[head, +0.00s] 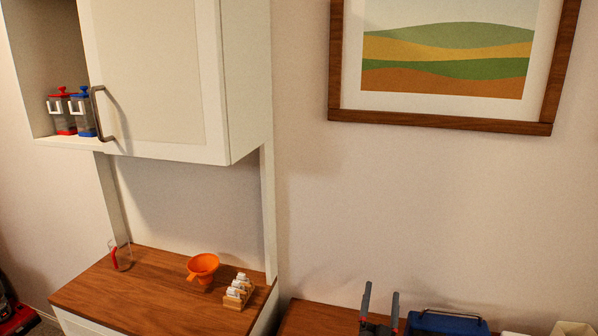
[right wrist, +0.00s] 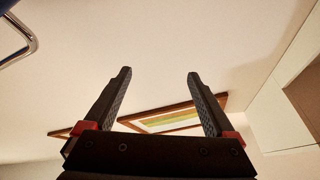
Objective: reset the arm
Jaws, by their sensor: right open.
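My right gripper (head: 380,298) is at the bottom of the head view, pointing up, in front of the wall and the low wooden surface. In the right wrist view its two dark fingers (right wrist: 159,75) stand wide apart with nothing between them, so it is open and empty. Behind the fingers that view shows wall and part of the framed picture (right wrist: 165,118). My left gripper is in neither view.
A white hutch cabinet (head: 160,75) holds red-lidded (head: 62,110) and blue-lidded (head: 83,112) jars. Its wooden counter (head: 150,298) bears a clear container (head: 121,256), an orange funnel (head: 203,267) and a small rack (head: 238,291). A blue object (head: 445,323) is right of my gripper.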

